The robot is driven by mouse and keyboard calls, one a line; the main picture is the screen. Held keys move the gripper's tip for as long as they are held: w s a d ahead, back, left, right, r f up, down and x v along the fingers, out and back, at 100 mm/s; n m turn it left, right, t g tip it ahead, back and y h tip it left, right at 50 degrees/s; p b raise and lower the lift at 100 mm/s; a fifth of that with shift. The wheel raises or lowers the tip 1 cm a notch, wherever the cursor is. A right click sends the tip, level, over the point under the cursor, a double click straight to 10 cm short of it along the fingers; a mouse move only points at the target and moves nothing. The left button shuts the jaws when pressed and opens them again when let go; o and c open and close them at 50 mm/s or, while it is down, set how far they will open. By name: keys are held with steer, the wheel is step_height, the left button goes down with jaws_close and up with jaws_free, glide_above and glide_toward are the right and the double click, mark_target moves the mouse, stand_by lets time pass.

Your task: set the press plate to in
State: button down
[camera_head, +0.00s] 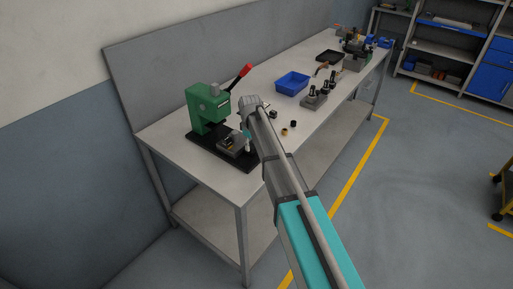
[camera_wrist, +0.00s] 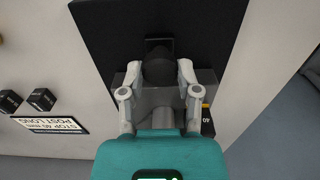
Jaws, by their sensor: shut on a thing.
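The green press (camera_head: 206,108) with a red-tipped lever stands on a black base on the workbench. The press plate seems to be the grey block (camera_head: 231,145) low at the front of the press; it also shows partly in the wrist view (camera_wrist: 119,80). My gripper (camera_head: 246,133) is at the front of the press by this block. In the wrist view my gripper (camera_wrist: 158,75) has its two fingers on either side of a dark rounded knob (camera_wrist: 158,64) and is shut on it. My fingers and wrist hide much of the plate, and I cannot tell how far in it sits.
The black base (camera_wrist: 105,30) lies under my gripper. Two small black blocks (camera_wrist: 38,101) and a printed label (camera_wrist: 50,124) are left of it. A blue bin (camera_head: 292,83) and a holder with dark posts (camera_head: 315,101) stand farther along the workbench (camera_head: 185,151).

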mark_target(242, 143)
steer(key=w+a, duration=0.1)
steer(key=a, duration=0.1)
steer(key=w+a, duration=0.2)
steer(key=shift+w+a, duration=0.1)
steer(key=shift+w, duration=0.05)
steer(key=shift+c, duration=1.5)
jaws_free()
